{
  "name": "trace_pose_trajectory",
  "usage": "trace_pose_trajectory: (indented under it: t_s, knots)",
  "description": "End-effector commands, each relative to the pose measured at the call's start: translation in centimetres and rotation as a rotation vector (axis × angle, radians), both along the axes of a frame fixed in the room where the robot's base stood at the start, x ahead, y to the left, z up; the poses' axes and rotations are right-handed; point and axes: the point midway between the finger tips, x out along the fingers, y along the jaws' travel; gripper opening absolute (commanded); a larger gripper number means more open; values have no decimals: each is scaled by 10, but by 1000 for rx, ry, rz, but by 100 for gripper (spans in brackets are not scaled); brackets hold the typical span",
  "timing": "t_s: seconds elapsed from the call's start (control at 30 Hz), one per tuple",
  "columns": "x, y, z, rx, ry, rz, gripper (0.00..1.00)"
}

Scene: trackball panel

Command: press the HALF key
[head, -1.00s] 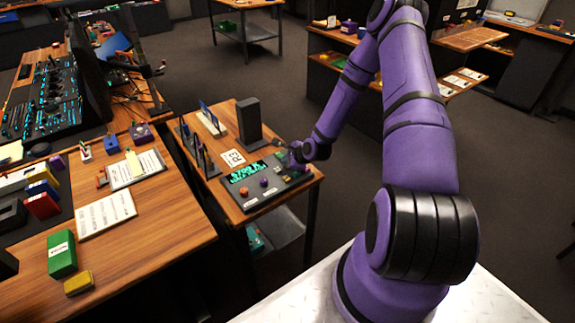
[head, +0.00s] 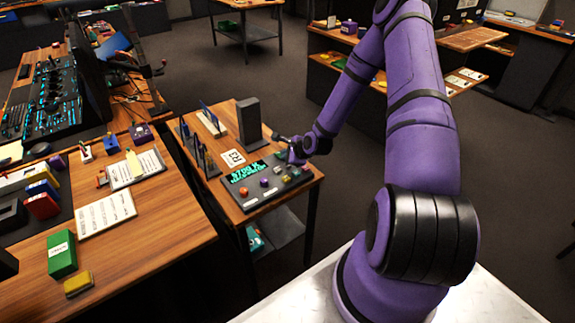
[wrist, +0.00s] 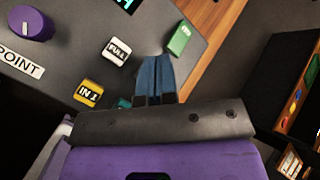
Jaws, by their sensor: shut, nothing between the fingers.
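The grey trackball panel (head: 250,203) lies on a small wooden table, and it fills the upper left of the wrist view (wrist: 75,45). There I see a white FULL key (wrist: 115,50), a yellow IN 1 key (wrist: 89,94) and a green key (wrist: 180,38) whose lettering I cannot read. A teal key (wrist: 123,103) is partly hidden by my gripper's body. I cannot read HALF on any key. My gripper (wrist: 153,62) is shut and empty, its blue fingertips over the panel between the FULL and green keys. I cannot tell whether they touch it.
A purple knob (wrist: 34,25) and a POINT label (wrist: 20,63) are on the panel. The table edge (wrist: 208,40) runs just beyond the green key. A dark upright box (head: 249,122) stands behind the panel. A larger desk (head: 150,235) is at left.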

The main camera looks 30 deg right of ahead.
Motion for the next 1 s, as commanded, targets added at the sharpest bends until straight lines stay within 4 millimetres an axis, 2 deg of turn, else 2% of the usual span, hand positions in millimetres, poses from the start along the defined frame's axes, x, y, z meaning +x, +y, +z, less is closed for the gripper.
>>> trace_pose_trajectory:
  t_s: [0.5,1.0]
  knots:
    - [0,-1,43,-1,-2,0,0]
    - [0,0,45,-1,0,1,0]
